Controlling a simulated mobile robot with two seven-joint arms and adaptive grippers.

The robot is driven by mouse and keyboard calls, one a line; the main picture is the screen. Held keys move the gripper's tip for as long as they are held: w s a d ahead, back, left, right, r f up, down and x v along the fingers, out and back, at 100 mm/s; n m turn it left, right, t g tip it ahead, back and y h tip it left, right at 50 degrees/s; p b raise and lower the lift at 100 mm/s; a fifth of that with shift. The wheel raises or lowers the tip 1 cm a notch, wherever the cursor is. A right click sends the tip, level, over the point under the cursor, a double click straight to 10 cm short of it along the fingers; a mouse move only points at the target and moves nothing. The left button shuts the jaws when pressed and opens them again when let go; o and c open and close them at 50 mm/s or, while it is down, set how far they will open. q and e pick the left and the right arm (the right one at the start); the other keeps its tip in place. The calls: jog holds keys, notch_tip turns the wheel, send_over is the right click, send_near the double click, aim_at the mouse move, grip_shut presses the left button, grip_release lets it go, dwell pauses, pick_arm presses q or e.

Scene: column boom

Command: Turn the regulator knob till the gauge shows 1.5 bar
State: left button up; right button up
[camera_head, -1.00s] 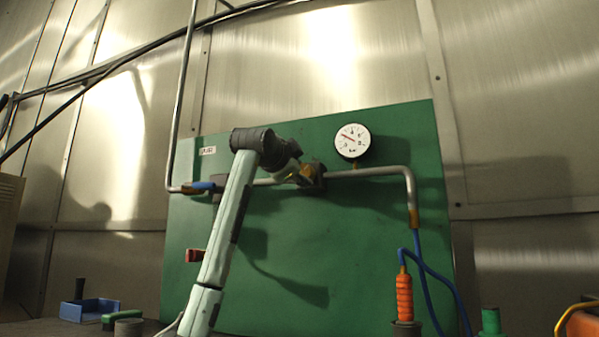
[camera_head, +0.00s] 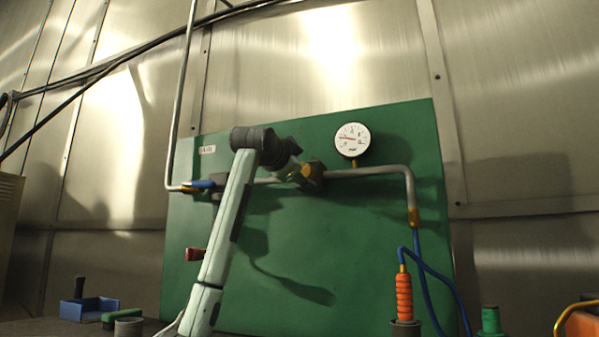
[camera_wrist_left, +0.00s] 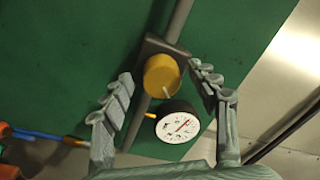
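The yellow regulator knob (camera_head: 311,171) sits on the pipe across the green panel. In the left wrist view the knob (camera_wrist_left: 161,76) carries a pale mark at its lower right edge. The white round gauge (camera_head: 352,139) is above and right of it; its red needle points left and slightly up. The gauge also shows in the left wrist view (camera_wrist_left: 178,126); its figures are too small to read. My left gripper (camera_wrist_left: 163,74) is open, one finger on each side of the knob, with visible gaps. In the head view its fingers are partly hidden. My right gripper is out of view.
The pipe (camera_head: 370,171) runs along the green panel (camera_head: 380,260). A blue-handled valve (camera_head: 203,184) is on its left. An orange coiled part (camera_head: 404,296) and blue hose (camera_head: 437,276) are at right. A blue bin (camera_head: 88,308) stands lower left.

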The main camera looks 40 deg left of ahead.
pick_arm(q)
jog(key=shift+s, duration=0.1)
jog(key=v, duration=1.1)
jog(key=shift+s, duration=0.4)
jog(key=shift+d, duration=0.1)
